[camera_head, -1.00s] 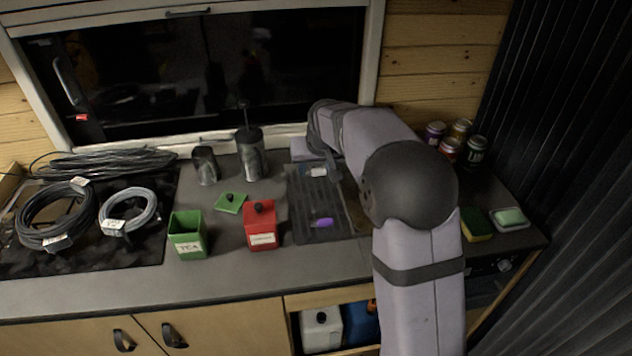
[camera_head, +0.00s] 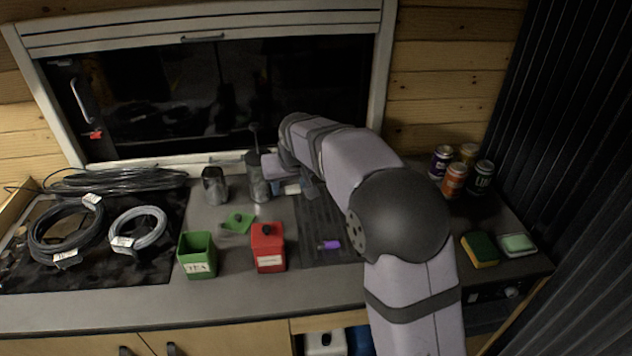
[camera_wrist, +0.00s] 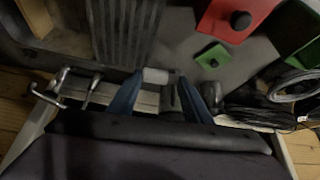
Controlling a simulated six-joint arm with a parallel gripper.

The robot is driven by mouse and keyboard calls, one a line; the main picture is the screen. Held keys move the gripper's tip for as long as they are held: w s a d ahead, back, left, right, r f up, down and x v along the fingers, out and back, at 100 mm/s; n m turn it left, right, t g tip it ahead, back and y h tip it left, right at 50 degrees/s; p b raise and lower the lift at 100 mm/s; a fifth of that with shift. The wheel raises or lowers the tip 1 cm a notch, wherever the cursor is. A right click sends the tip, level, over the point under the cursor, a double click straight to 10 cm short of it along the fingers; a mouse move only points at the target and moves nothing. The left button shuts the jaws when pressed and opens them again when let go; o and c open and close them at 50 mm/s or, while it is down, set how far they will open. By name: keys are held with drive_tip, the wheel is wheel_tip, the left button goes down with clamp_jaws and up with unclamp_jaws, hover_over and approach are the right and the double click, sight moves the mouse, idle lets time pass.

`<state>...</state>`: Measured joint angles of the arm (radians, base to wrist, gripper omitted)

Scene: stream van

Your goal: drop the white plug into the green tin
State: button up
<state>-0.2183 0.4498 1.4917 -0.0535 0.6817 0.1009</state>
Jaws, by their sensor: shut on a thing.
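The white plug (camera_wrist: 155,75) is between the fingertips of my gripper (camera_wrist: 160,79) in the wrist view, and the gripper is shut on it. In the head view the plug (camera_head: 292,189) is a small pale patch at my gripper (camera_head: 298,187), above the back left of the dark draining rack. The green tin (camera_head: 197,262) stands open, with a white label, at the front left of my gripper. It is partly in the wrist view (camera_wrist: 297,30). Its green lid (camera_head: 238,222) lies on the counter behind it.
A red lidded tin (camera_head: 268,250) stands right of the green tin. Dark canisters (camera_head: 216,187) stand behind, close to my gripper. A purple item (camera_head: 330,245) lies on the draining rack (camera_head: 313,220). Cable coils (camera_head: 137,228) lie at left; several small cans (camera_head: 455,180) stand at right.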

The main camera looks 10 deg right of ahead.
drive_tip(key=s+a+r+n+y+p, duration=0.1)
drive_tip(key=s+a+r+n, duration=0.1)
drive_tip(key=a, duration=0.5)
drive_tip(key=s+a+r+n+g+y+p, duration=0.1)
drive_tip(key=s+a+r+n, duration=0.1)
drive_tip(key=s+a, duration=0.3)
drive_tip(key=s+a+r+n+y+p, duration=0.1)
drive_tip(key=s+a+r+n, duration=0.2)
drive_tip(key=a, duration=0.6)
drive_tip(key=shift+s+r+g+p, duration=0.35)
drive_tip(key=shift+s+r+g, duration=0.1)
drive_tip(key=shift+r, duration=0.15)
drive_tip(key=shift+f, duration=0.15)
wheel_tip(320, 180, down, 6)
drive_tip(key=b, duration=0.5)
drive_tip(key=o, duration=1.1)
drive_tip(key=shift+o, duration=0.2)
